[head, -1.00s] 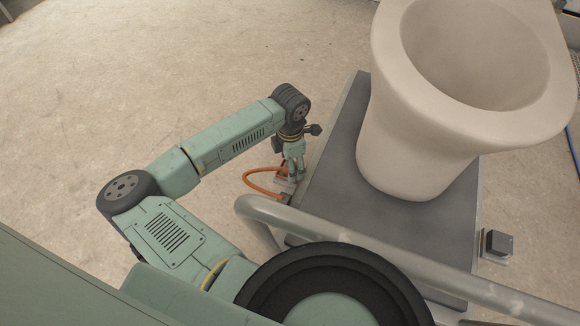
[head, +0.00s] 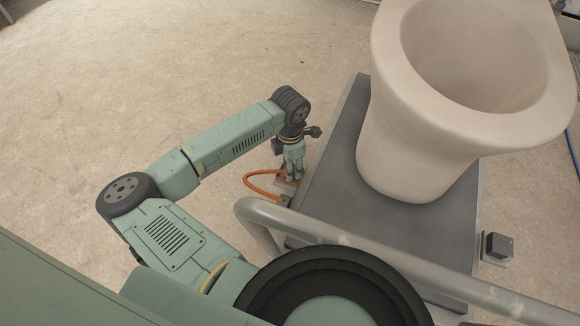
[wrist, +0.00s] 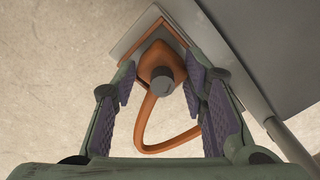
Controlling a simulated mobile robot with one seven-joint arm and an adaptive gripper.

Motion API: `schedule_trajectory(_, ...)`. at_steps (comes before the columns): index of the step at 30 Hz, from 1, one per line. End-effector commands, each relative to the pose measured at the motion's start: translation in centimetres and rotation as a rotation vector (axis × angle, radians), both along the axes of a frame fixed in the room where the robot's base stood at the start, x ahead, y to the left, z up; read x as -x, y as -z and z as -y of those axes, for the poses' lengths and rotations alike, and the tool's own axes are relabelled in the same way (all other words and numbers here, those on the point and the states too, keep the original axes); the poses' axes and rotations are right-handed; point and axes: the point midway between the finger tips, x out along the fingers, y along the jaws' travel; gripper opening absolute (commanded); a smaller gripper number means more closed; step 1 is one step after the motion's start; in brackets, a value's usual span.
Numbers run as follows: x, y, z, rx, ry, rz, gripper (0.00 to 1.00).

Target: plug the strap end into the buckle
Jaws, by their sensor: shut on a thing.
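In the wrist view, the orange strap end (wrist: 157,60) with a dark grey knob (wrist: 162,79) sits between the fingers of my gripper (wrist: 159,86), which is shut on it. The orange strap loops below it and back to the right. Just beyond the strap end is a pale grey plate with an orange edge (wrist: 166,28), which looks like the buckle. The strap end overlaps it in this view, so I cannot tell whether it is inserted. In the head view, my gripper (head: 294,174) points down beside the platform, with the orange strap (head: 254,188) looping left; the buckle is mostly hidden.
A grey platform (head: 335,175) carries a large pale vessel (head: 405,150) right of my gripper. A thick metal rail (head: 330,233) crosses in front of the platform. A small dark box (head: 498,246) sits at the right. The floor at the left is clear.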

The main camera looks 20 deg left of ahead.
Motion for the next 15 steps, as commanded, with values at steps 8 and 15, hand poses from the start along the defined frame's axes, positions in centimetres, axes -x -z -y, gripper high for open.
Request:
schedule_trajectory(8, 0.0, -1.8, -0.1, -0.003, 0.002, 0.002, 0.15)
schedule_trajectory(15, 2.0, -3.4, 1.9, -0.001, 0.006, 0.001, 0.15)
